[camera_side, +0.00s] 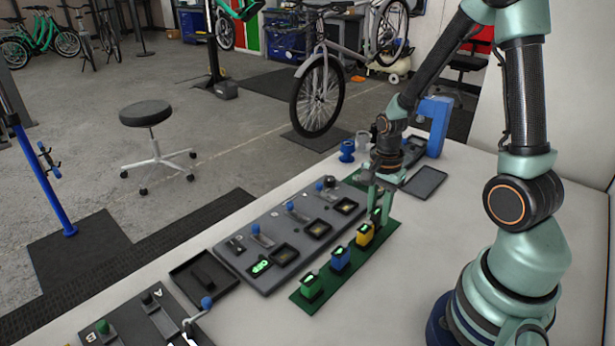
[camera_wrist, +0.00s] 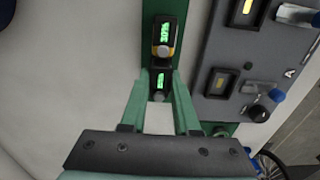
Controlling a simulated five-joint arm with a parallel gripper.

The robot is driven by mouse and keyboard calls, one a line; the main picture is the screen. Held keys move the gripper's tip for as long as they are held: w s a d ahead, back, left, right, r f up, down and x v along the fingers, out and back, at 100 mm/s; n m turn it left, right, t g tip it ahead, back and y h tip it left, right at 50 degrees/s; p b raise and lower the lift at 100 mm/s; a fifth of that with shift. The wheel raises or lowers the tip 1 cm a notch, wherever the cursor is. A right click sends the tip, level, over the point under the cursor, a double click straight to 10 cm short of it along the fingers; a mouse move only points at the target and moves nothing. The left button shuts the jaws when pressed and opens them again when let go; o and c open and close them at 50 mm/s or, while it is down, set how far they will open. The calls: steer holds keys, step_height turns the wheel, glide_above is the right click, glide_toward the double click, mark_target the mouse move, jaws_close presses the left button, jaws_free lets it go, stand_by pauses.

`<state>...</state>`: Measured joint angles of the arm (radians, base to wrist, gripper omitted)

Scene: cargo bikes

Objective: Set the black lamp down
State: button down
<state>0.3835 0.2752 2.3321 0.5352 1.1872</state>
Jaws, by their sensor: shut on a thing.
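My gripper (camera_side: 376,198) is shut on the black lamp (camera_side: 377,215), at the far right end of the green strip (camera_side: 352,277). In the wrist view, the black lamp (camera_wrist: 160,79) sits between the two green fingertips (camera_wrist: 159,97), with its green display lit. It is over the strip (camera_wrist: 148,18), in line with the yellow lamp (camera_wrist: 163,36). I cannot tell whether its base touches the strip. In the side view, the yellow lamp (camera_side: 364,236), blue lamp (camera_side: 340,258) and green lamp (camera_side: 310,287) stand in a row on the strip.
A grey panel (camera_side: 262,272) with levers and square recesses lies along the strip's left side. A dark tray (camera_side: 205,279) is at its near left end, and another dark tray (camera_side: 426,182) is beyond my gripper. The white table (camera_side: 400,300) is clear right of the strip.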

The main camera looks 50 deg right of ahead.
steer(key=shift+f, duration=0.8)
steer(key=shift+f, duration=0.15)
steer(key=c, duration=0.7)
jaws_free()
steer(key=shift+o, duration=0.2)
